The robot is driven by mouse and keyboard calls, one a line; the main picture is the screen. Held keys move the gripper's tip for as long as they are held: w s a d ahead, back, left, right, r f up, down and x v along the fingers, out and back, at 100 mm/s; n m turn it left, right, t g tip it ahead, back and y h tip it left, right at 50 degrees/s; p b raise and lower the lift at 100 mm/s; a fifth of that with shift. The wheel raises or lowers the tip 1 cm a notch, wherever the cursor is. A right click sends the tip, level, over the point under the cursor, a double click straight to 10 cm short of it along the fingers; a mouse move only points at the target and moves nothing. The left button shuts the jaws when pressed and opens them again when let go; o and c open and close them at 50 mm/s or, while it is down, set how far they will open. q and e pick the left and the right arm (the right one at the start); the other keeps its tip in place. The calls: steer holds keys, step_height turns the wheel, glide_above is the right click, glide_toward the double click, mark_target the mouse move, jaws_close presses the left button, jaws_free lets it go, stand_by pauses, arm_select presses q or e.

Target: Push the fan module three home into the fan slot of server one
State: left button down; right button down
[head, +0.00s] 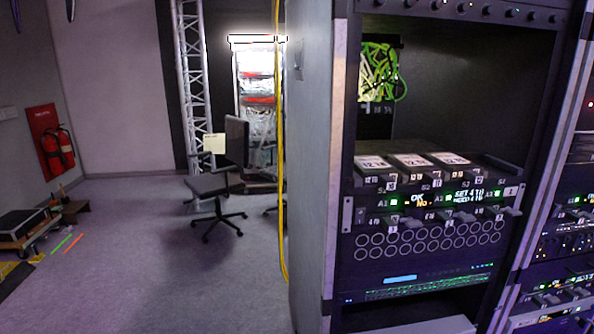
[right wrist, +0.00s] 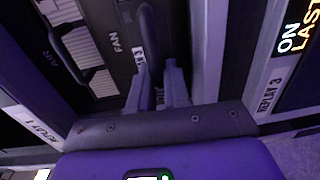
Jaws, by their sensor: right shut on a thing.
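In the right wrist view my right gripper (right wrist: 158,88) has its two pale fingers shut around a dark upright handle (right wrist: 148,38), which carries a small white tag whose end reads 3. I take this as fan module three. A dark face marked FAN lies just left of the handle. The fingers hide the lower part of the handle, and how deep the module sits in its slot cannot be told. Server one cannot be singled out in the head view. Neither gripper shows in the head view, and my left gripper is in no frame.
In the head view an equipment rack (head: 340,150) stands right of centre. An office chair (head: 212,188) stands on open floor.

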steer(key=shift+w+a, duration=0.15)
steer(key=shift+w, duration=0.65)
steer(key=shift+w+a, duration=0.1)
steer(key=shift+w, duration=0.65)
steer(key=c, duration=1)
jaws_free()
steer(key=shift+f, duration=0.1)
steer(key=shift+s+d, duration=0.1)
steer(key=shift+s, duration=0.35)
steer(key=s+p, duration=0.1)
steer(key=s, duration=0.1)
steer(key=s+p, duration=0.1)
steer(key=s, duration=0.1)
steer(key=s+p, duration=0.1)
steer(key=s, duration=0.1)
steer(key=shift+s+d+r, duration=0.25)
steer(key=shift+d+r, duration=0.05)
steer(key=shift+d, duration=0.1)
